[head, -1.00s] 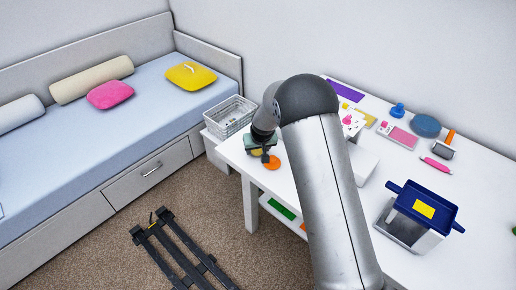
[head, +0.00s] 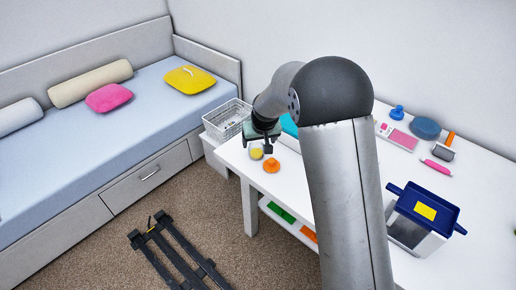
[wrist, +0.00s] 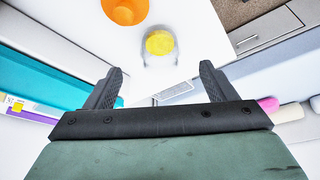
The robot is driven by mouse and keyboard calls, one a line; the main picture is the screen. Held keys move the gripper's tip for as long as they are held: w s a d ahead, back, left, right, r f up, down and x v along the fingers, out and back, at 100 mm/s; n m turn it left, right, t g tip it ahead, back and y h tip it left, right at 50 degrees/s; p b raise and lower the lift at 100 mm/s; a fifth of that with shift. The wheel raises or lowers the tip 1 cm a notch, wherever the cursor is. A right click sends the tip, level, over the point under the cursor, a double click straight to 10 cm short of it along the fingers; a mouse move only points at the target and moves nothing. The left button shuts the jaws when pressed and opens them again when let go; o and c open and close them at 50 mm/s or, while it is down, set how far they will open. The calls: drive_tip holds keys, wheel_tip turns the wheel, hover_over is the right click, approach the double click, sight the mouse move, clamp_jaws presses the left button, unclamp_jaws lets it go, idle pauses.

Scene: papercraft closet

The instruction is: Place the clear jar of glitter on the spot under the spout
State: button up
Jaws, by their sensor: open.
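The clear jar with yellow contents (wrist: 159,44) stands on the white table near its corner. It also shows small in the head view (head: 256,153), just below my gripper. My gripper (wrist: 159,76) is open and empty, and its two dark fingers point toward the jar, which lies beyond the fingertips and between their lines. In the head view my gripper (head: 266,147) is partly hidden by my own arm. A dark blue tray-topped clear box with a yellow label (head: 425,212) stands at the table's right; no spout can be made out with certainty.
An orange knobbed piece (head: 271,166) sits right beside the jar. A white wire basket (head: 228,117) stands beyond the table's left end. A pink tube (head: 435,165), a blue disc (head: 425,127) and other craft items lie at the back right. My arm hides the table's middle.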

drive_tip(key=s+d+r+g, duration=0.1)
drive_tip(key=s+d+r, duration=0.2)
drive_tip(key=s, duration=0.6)
drive_tip(key=s+d+r+m+g, duration=0.1)
drive_tip(key=s+d+r, duration=0.3)
drive_tip(key=s, duration=0.5)
drive_tip(key=s+d+r+m, duration=0.1)
drive_tip(key=s+d+r, duration=0.2)
drive_tip(key=s+d, duration=0.4)
drive_tip(key=shift+s+r+g+h, duration=0.25)
drive_tip(key=shift+s+g+h, duration=0.15)
drive_tip(key=shift+s, duration=0.8)
drive_tip(key=shift+o, duration=0.5)
drive_tip(key=s+d+f+m+g, duration=0.1)
drive_tip(key=s+d, duration=0.1)
drive_tip(key=s, duration=0.7)
drive_tip(key=shift+s, duration=0.35)
drive_tip(key=shift+w, duration=0.1)
